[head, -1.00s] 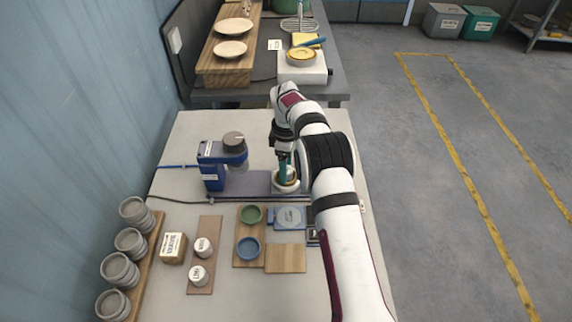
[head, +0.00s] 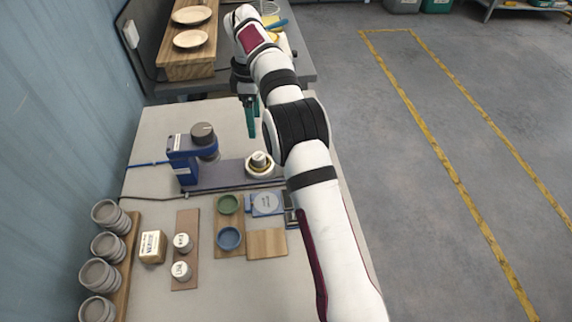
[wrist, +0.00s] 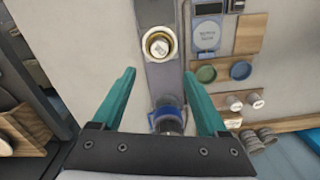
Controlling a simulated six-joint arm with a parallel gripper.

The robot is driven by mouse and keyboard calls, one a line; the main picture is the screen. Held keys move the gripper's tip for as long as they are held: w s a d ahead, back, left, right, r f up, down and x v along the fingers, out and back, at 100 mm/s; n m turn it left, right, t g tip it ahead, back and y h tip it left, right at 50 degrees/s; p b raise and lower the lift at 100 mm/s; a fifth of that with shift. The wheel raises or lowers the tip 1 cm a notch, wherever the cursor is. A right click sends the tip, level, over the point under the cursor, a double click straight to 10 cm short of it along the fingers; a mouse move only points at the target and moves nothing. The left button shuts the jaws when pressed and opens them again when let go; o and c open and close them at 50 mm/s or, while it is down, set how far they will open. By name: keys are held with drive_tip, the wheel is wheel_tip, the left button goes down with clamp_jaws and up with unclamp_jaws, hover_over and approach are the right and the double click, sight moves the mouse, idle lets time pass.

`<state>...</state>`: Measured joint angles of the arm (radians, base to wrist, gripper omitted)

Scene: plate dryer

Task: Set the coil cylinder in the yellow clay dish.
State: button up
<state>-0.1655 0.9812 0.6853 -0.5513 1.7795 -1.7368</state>
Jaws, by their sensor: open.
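A small pale cylinder (head: 259,158) with a dark band, which I take to be the coil cylinder, stands in a cream-yellow round dish (head: 260,171) at the right end of the dark strip. In the wrist view the cylinder (wrist: 159,46) appears inside the dish's ring (wrist: 148,37), with a label too small to read. My gripper (head: 250,117) has teal fingers and is open and empty, raised beyond the dish and apart from it. In the wrist view its fingertips (wrist: 158,73) are spread, with only table and strip between them.
A blue device with a dark knob (head: 203,133) stands at the strip's left end. Two white labelled cylinders (head: 183,242) stand on a brown board. A green dish (head: 229,204) and a blue dish (head: 230,238) sit on a wooden board. Stacked grey cups (head: 104,247) line the left.

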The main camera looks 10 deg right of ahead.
drive_tip(key=s+d+r+m, duration=0.2)
drive_tip(key=s+r+m, duration=0.3)
drive_tip(key=s, duration=0.3)
drive_tip(key=s+d+r+m, duration=0.2)
drive_tip(key=s+r+m, duration=0.25)
drive_tip(key=s, duration=0.35)
drive_tip(key=s+f+m, duration=0.2)
drive_tip(key=s+m, duration=0.1)
drive_tip(key=s, duration=0.5)
drive_tip(key=s+d+f+m+y, duration=0.1)
drive_tip(key=s+m, duration=0.3)
drive_tip(key=s, duration=0.4)
drive_tip(key=s+f+m, duration=0.2)
drive_tip(key=s+m, duration=0.2)
drive_tip(key=s, duration=0.5)
drive_tip(key=shift+d+f+y, duration=0.35)
drive_tip(key=shift+y, duration=0.05)
drive_tip(key=shift+m, duration=0.25)
drive_tip(key=shift+c, duration=0.2)
